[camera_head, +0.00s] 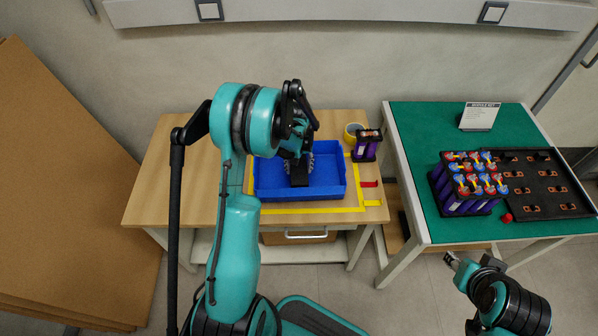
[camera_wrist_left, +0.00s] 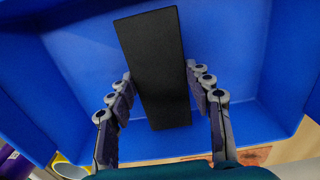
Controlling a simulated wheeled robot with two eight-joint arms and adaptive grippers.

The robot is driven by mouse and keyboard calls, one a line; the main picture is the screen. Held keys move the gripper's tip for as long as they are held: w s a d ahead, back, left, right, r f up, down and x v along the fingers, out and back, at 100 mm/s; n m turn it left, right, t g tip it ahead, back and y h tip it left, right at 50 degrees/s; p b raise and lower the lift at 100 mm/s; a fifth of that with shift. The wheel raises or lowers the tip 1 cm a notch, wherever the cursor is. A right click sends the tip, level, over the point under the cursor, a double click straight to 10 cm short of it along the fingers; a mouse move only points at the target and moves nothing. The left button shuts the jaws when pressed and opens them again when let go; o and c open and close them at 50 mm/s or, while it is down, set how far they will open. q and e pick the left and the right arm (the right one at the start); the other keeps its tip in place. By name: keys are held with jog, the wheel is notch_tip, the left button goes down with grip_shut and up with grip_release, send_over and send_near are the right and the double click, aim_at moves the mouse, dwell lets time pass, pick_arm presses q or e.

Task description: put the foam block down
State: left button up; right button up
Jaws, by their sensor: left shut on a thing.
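The black foam block (camera_head: 298,177) is inside the blue tray (camera_head: 327,176) on the wooden table. My left gripper (camera_head: 300,157) reaches down into the tray from above and is shut on the block. In the left wrist view the block (camera_wrist_left: 155,70) is a long dark slab between the two fingers of the left gripper (camera_wrist_left: 159,80), with blue tray floor around it. I cannot tell whether its underside touches the floor. My right gripper (camera_head: 451,260) is low at the right, away from the tray; its jaw state is unclear.
Yellow tape (camera_head: 375,203) marks the wooden table around the tray. A tape roll (camera_head: 352,132) and a purple cell module (camera_head: 367,146) stand at its back right. The green table (camera_head: 430,125) holds battery cells (camera_head: 466,184), a black tray (camera_head: 545,184) and a sign (camera_head: 480,116).

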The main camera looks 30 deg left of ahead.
pick_arm(q)
jog(key=shift+f, duration=0.85)
jog(key=shift+f, duration=0.1)
jog(key=o, duration=0.9)
jog(key=shift+f+b, duration=0.1)
jog(key=shift+b, duration=0.2)
jog(key=shift+c, duration=0.2)
